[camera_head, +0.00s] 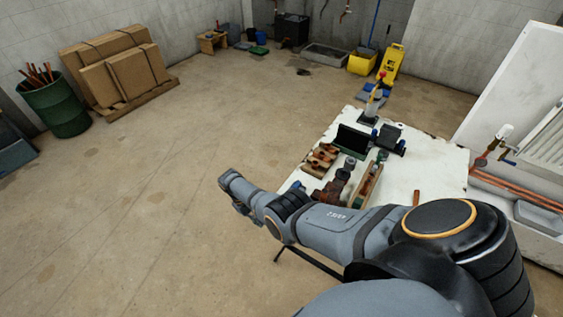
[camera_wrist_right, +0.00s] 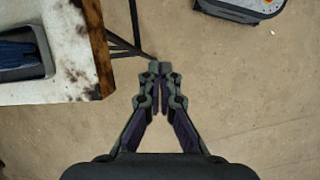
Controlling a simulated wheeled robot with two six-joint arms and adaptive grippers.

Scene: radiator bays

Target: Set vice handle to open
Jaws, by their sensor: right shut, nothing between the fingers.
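A rusty brown, vice-like object (camera_head: 332,188) sits near the left edge of the white worktable (camera_head: 432,170) in the head view, just behind my right forearm. Its handle is too small and partly hidden to tell its position. My right gripper (camera_head: 241,207) hangs past the table's left edge, over open floor and apart from the vice. In the right wrist view my right gripper (camera_wrist_right: 160,74) is shut with its fingertips together and nothing between them. The table's stained corner (camera_wrist_right: 85,75) lies to its left there. My left gripper is not in view.
On the table stand a dark screen (camera_head: 353,140), a wooden tray (camera_head: 369,184) and brown parts (camera_head: 322,158). A radiator (camera_head: 548,140) and copper pipes (camera_head: 510,190) are at the right. A grey case (camera_wrist_right: 243,8) lies at the wrist view's top.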

